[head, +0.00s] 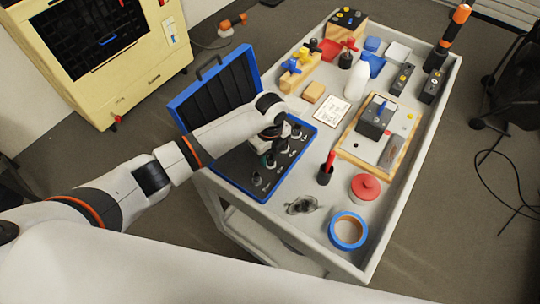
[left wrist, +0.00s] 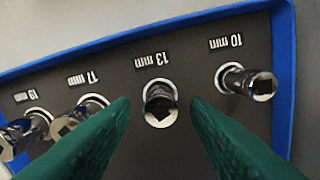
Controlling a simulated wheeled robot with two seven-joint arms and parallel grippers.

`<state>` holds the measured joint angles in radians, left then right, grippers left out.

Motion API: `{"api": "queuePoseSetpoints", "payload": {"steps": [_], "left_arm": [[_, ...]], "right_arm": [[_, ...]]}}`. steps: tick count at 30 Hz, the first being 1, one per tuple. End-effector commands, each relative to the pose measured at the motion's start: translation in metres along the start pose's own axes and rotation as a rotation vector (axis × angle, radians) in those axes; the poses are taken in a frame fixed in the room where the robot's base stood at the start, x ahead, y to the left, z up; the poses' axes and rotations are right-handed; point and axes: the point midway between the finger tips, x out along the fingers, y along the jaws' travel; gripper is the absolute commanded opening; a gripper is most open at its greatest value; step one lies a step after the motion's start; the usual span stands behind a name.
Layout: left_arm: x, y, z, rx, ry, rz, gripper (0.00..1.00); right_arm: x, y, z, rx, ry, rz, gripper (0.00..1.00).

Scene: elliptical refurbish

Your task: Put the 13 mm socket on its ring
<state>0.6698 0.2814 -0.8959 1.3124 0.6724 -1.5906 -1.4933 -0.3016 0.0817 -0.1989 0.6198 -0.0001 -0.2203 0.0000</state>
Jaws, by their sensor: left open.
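The 13 mm socket (left wrist: 160,106), a shiny metal cylinder with a square hole in its top, stands on the white ring beside the "13 mm" label in the left wrist view. My left gripper (left wrist: 160,128) is open, with one green finger on each side of this socket and a visible gap to it. In the head view my left gripper (head: 268,156) is low over the blue-edged socket case (head: 234,178), and hides part of the socket row. My right gripper is not in view.
The 10 mm socket (left wrist: 250,82) stands to the right, and the 17 mm socket (left wrist: 75,120) close to the left finger. The case's lid (head: 215,88) is raised behind. A red-handled tool in a black holder (head: 325,172), red lid (head: 365,187) and blue tape roll (head: 347,230) are on the cart.

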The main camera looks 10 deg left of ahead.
Motion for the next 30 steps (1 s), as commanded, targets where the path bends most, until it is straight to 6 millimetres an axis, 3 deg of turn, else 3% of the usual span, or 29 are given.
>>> {"api": "queuePoseSetpoints", "payload": {"steps": [9,15,30], "left_arm": [[-0.068,0.001,-0.001,0.001,0.002,0.004,0.43],[-0.097,0.0,0.0,0.0,0.0,0.002,0.43],[-0.106,0.0,0.0,0.001,0.0,-0.001,0.43]], "right_arm": [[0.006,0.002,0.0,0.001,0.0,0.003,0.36],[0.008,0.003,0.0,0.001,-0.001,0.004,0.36],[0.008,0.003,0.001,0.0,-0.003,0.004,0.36]]}}
